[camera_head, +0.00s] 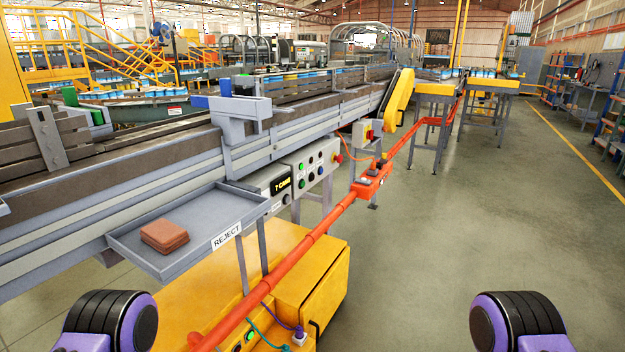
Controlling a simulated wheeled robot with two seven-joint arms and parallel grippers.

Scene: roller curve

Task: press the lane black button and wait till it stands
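A display (280,186) left of the buttons reads what looks like "7 CANS". Only purple and black parts of my arms show at the bottom left and bottom right, well short of the panel. No gripper fingers are visible.
A grey REJECT tray (205,222) holds a reddish-brown block (164,236). An orange rail (325,222) runs in front of the panel, above a yellow cabinet (312,268). The floor at right is clear.

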